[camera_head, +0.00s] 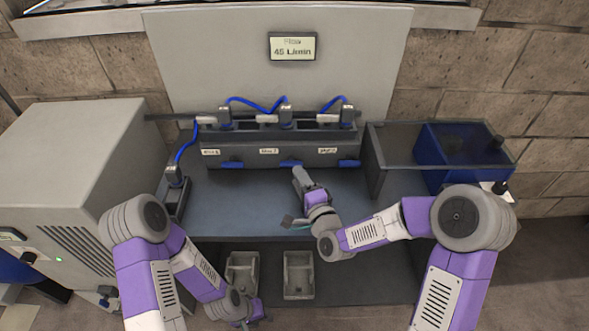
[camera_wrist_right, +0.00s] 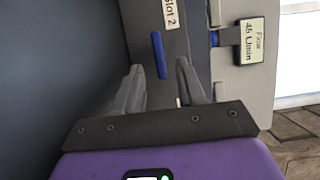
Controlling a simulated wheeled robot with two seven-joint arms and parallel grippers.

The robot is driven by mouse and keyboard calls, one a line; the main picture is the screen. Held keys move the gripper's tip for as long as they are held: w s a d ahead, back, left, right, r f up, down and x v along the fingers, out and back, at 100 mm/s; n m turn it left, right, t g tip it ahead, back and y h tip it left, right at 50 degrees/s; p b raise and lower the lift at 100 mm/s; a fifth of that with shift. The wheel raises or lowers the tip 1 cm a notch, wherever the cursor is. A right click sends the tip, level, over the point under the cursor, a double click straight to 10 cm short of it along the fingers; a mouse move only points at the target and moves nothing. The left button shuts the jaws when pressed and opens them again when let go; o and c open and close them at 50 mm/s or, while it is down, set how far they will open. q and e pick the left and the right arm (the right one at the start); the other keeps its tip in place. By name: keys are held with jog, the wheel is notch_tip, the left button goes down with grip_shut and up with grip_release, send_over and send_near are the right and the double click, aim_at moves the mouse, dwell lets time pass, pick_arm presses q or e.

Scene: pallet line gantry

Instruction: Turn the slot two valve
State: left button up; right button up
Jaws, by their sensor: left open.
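The slot two valve is a blue handle (camera_head: 291,163) on the front of the grey rack (camera_head: 215,162), below the Slot 2 label. In the right wrist view the blue handle (camera_wrist_right: 159,55) appears in line with the gap between my right fingers. My right gripper (camera_head: 300,176) is just in front of this handle in the head view. Its fingers (camera_wrist_right: 158,80) are apart in the wrist view, with nothing held. I cannot tell whether they touch the handle. My left gripper (camera_head: 246,316) is open, low near the bottom edge of the head view, away from the valve.
Similar blue handles sit left (camera_head: 232,165) and right (camera_head: 348,163) of it. A display (camera_head: 293,47) reads 45 L/min. Blue hoses join connectors on the rack. Two grey trays (camera_head: 298,291) are below the bench (camera_head: 245,205). A blue bin (camera_head: 430,158) stands right.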

aim_at(291, 164)
jog(key=shift+x, duration=1.95)
jog(key=shift+c, duration=0.5)
grip_shut()
